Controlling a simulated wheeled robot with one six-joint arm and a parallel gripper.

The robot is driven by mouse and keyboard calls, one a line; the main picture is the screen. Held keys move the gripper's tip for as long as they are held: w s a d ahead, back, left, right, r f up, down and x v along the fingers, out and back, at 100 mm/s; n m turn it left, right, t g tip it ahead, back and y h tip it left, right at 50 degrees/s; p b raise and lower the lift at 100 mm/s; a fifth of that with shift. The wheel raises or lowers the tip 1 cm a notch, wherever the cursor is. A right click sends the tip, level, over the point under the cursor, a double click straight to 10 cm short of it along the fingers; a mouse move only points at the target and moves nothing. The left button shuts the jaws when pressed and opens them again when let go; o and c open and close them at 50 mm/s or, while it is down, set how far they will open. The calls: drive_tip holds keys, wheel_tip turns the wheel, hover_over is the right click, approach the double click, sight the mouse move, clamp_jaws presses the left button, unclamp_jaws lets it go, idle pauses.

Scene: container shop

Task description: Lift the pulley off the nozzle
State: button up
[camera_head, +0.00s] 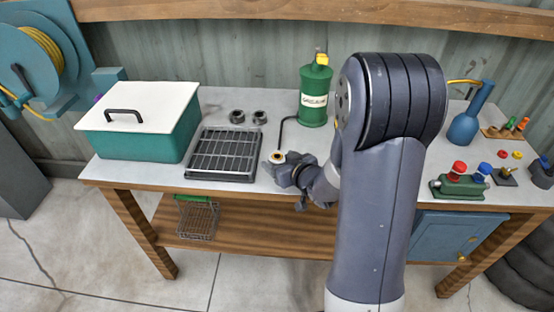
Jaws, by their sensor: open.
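A green grease canister (314,95) stands at the back of the bench, and its thin dark spout (283,130) bends down on its left side. Below the spout's end is a small pale round piece with a yellow-orange centre (277,157), perhaps the pulley. I cannot tell whether it touches the nozzle or sits around it. My gripper (276,171) is open, low over the front of the bench, right at this round piece and partly hiding it. Nothing shows held in it. Two dark ring-shaped parts (237,116) (259,117) lie behind the tray.
A slatted dark tray (191,172) and a teal box with a white lid (138,144) stand to the left. At right are a blue oil can (465,127), a green block with red and blue knobs (456,188) and small parts. My arm hides the bench's centre right.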

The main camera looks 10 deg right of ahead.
drive_tip(key=shift+x, duration=1.15)
drive_tip(key=shift+c, duration=0.4)
drive_tip(key=c, duration=1)
